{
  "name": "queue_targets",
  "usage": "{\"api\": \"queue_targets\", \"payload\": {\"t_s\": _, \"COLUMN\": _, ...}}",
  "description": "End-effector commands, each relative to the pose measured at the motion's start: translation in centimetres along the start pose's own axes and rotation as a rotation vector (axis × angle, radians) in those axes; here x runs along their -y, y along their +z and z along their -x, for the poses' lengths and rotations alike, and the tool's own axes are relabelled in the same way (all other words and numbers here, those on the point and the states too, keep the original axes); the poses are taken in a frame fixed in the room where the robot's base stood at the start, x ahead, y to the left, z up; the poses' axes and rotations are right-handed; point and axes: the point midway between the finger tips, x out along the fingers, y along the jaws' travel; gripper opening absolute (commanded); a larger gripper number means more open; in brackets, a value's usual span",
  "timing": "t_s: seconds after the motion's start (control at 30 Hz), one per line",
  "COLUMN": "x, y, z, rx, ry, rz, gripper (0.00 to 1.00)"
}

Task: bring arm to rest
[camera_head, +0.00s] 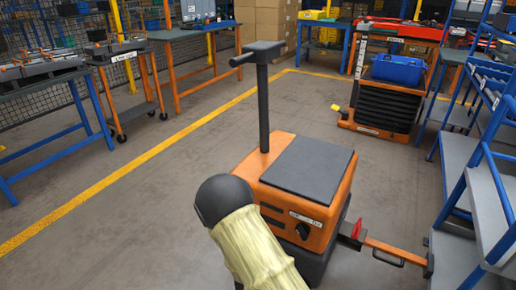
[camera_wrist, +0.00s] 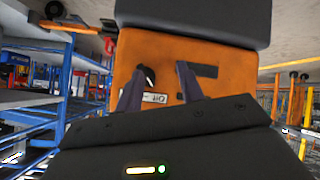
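My gripper (camera_wrist: 160,72) shows in the wrist view with its two dark fingers apart and nothing visible between them. Behind the fingers is the front of an orange machine (camera_wrist: 215,60) with a pale label (camera_wrist: 155,98) and a dark slot. A black knob (camera_wrist: 148,76) shows close to the left fingertip; I cannot tell whether they touch. In the head view the same orange machine (camera_head: 330,196) stands on the floor with a dark top and a black post. My arm, in a yellowish sleeve, rises in front of it; the gripper itself is not visible there.
An orange bar with a red part (camera_head: 380,245) sticks out right from the machine towards a grey and blue rack (camera_head: 470,200). A black lift stand (camera_head: 383,105) with a blue bin (camera_head: 398,69) stands behind. Workbenches (camera_head: 45,85) line the left. The floor left of the machine is clear.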

Motion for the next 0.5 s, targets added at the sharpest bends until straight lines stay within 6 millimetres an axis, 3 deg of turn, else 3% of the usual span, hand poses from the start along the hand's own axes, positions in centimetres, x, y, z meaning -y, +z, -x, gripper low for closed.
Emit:
{"api": "queue_targets", "payload": {"t_s": 0.27, "x": -1.9, "y": -3.8, "z": 3.5, "rx": 0.214, "ry": -0.202, "rz": -0.098, "gripper": 0.38}}
{"api": "queue_targets", "payload": {"t_s": 0.5, "x": -5.3, "y": -6.1, "z": 8.0, "rx": 0.352, "ry": -0.344, "rz": -0.104, "gripper": 0.38}}
